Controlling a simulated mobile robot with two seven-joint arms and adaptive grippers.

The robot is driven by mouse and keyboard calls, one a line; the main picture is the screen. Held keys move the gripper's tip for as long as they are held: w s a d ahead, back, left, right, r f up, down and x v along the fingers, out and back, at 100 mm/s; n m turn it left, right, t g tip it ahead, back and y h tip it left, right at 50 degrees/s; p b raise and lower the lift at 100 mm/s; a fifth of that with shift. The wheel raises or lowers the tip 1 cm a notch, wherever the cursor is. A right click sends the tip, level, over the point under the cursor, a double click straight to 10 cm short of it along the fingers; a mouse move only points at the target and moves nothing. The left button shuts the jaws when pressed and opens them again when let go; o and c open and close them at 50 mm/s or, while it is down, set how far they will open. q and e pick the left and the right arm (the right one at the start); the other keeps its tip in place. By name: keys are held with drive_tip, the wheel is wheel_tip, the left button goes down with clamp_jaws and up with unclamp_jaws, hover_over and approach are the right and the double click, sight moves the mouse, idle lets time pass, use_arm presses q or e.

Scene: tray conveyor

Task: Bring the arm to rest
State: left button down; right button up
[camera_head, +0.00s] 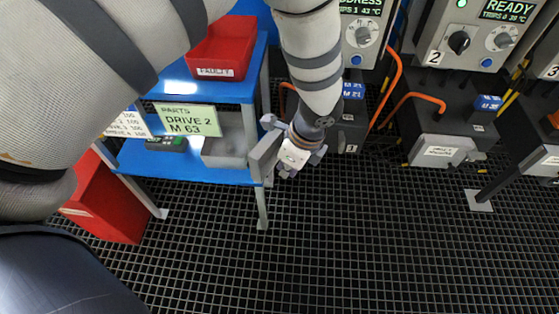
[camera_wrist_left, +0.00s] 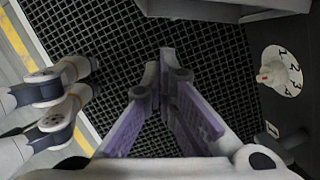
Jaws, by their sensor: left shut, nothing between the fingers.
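My left arm comes in from the upper left and bends down in the head view. My left gripper (camera_head: 288,168) points down above the dark floor grating, just right of the blue parts stand (camera_head: 190,172). In the left wrist view its two purple-padded fingers (camera_wrist_left: 166,72) come together at the tips, shut with nothing held. The gripper looks close to the stand's right end in the head view; I cannot tell the exact gap. My right gripper is not in view.
The stand holds a red FAULTY bin (camera_head: 215,50), a grey bin (camera_head: 226,150) and a sign reading DRIVE 2 M 63 (camera_head: 187,119). A red box (camera_head: 105,205) stands at left. Drive units (camera_head: 440,145) with orange cables line the back right. The front grating (camera_head: 360,240) is clear.

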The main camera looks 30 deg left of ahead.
use_arm(q)
drive_tip(key=a+v, duration=0.1)
drive_tip(key=v, duration=0.4)
drive_tip(key=s+d+f+n+g+h+p, duration=0.15)
drive_tip(key=s+f+n, duration=0.35)
drive_tip(key=s, duration=0.5)
drive_tip(key=s+f+n+g+h, duration=0.1)
drive_tip(key=s+f+n+h, duration=0.25)
drive_tip(key=s, duration=0.65)
drive_tip(key=s+a+n+y, duration=0.1)
drive_tip(key=s+a+n, duration=0.1)
drive_tip(key=s+n, duration=0.2)
drive_tip(key=s+a+n+y, duration=0.1)
drive_tip(key=s+a+n, duration=0.2)
drive_tip(key=s, duration=0.6)
drive_tip(key=shift+s+a+f+n+p, duration=0.3)
drive_tip(key=shift+f+n+p, duration=0.1)
drive_tip(key=shift+n, duration=0.85)
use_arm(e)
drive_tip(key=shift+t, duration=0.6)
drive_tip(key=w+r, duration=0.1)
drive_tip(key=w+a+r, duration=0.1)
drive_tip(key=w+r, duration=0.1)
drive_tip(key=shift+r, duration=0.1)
